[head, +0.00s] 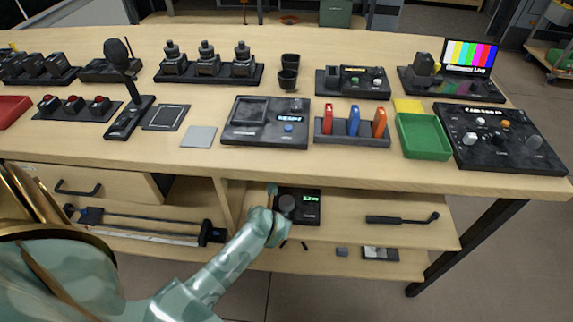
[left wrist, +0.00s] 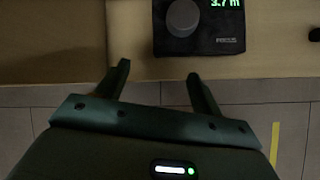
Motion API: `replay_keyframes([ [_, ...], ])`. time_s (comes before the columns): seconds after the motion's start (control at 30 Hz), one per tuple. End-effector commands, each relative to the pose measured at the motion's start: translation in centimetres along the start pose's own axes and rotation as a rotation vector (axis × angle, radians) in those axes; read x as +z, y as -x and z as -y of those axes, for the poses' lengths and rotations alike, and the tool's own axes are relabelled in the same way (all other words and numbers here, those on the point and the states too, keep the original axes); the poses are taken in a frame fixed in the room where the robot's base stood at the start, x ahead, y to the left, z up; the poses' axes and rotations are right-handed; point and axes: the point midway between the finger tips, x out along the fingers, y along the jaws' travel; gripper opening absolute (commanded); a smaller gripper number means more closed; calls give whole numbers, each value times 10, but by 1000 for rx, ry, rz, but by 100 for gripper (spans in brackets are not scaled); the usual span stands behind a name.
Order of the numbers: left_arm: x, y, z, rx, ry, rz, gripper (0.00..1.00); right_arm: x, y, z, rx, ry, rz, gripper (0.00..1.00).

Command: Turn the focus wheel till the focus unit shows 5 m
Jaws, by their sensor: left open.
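The focus unit (head: 308,213) is a black box on the shelf below the tabletop. Its round grey focus wheel (head: 287,203) is on its left part and its green display (head: 311,197) on the right. In the left wrist view the unit (left wrist: 215,42) is at the top, with the wheel (left wrist: 183,17) and the display (left wrist: 226,4), which reads 3.7 m. My left gripper (left wrist: 159,70) is open and empty, its fingers apart and just short of the unit. In the head view my left gripper (head: 278,217) is at the unit's left front. My right gripper is not in view.
The tabletop above holds several devices, including a green tray (head: 424,155) and a black switch panel (head: 520,158). A black handle tool (head: 395,219) lies on the shelf right of the unit. A drawer (head: 95,184) is at the left. The tabletop's front edge overhangs the shelf.

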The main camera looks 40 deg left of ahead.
Motion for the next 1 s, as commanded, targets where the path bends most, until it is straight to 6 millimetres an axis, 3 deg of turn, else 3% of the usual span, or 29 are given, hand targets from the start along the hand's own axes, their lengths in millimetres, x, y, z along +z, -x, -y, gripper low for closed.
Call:
replay_keyframes([
  [0.1, -20, 9, 23, -118, 142, -141, 67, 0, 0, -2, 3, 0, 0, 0],
  [0.23, -26, 6, 26, -129, 174, -195, 67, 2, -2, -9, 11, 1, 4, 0],
  [0.43, 2, -16, 23, -126, 173, -194, 67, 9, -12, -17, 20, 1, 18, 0],
  [0.77, 65, -61, 16, -124, 171, -196, 67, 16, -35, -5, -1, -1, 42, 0],
  [1.0, 61, -86, 19, -124, 170, -197, 67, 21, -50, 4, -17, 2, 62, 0],
])
